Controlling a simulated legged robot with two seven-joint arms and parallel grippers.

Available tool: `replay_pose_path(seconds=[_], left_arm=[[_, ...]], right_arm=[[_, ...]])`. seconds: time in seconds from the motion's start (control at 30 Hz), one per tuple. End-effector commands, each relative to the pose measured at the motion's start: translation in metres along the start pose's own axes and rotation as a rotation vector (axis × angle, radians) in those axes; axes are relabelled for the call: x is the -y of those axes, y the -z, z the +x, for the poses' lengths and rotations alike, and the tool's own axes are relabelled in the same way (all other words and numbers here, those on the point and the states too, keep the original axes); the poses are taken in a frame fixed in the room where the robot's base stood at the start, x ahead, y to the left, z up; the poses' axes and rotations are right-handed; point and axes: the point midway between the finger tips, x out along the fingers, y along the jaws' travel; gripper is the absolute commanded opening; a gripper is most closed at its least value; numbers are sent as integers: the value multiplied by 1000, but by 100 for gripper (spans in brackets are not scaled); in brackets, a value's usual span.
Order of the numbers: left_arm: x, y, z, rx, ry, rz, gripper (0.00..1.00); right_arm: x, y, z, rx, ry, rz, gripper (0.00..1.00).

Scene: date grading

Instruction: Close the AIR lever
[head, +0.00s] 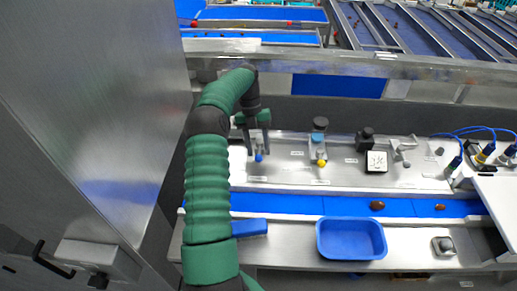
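My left arm comes in over the left side of the steel bench. Its gripper (256,148) points down at the left end of the sloped panel, with its two dark fingers apart. A small blue-tipped lever (259,157) shows between and just below the fingertips; I cannot tell whether they touch it. A yellow-tipped lever (321,162) stands to the right on the same panel. The panel labels are too small to read, so I cannot tell which lever is marked AIR. My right gripper is not in view.
A blue belt (290,205) with two brown dates (377,206) runs in front of the panel (340,180). A blue tray (350,223) stands nearer. A black knob (366,134) and cabled connectors (480,158) are at the right. A tall steel cabinet (90,90) closes off the left.

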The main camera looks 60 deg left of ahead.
Motion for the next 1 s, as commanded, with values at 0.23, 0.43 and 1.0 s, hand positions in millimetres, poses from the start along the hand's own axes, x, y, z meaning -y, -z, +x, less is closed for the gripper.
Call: replay_pose_path(seconds=[0.23,0.43,1.0], left_arm=[[0,2,1,-5,-1,0,43],[2,0,-12,-2,0,2,43],[1,-5,-76,-13,1,7,43]], right_arm=[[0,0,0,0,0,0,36],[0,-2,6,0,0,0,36],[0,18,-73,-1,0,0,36]])
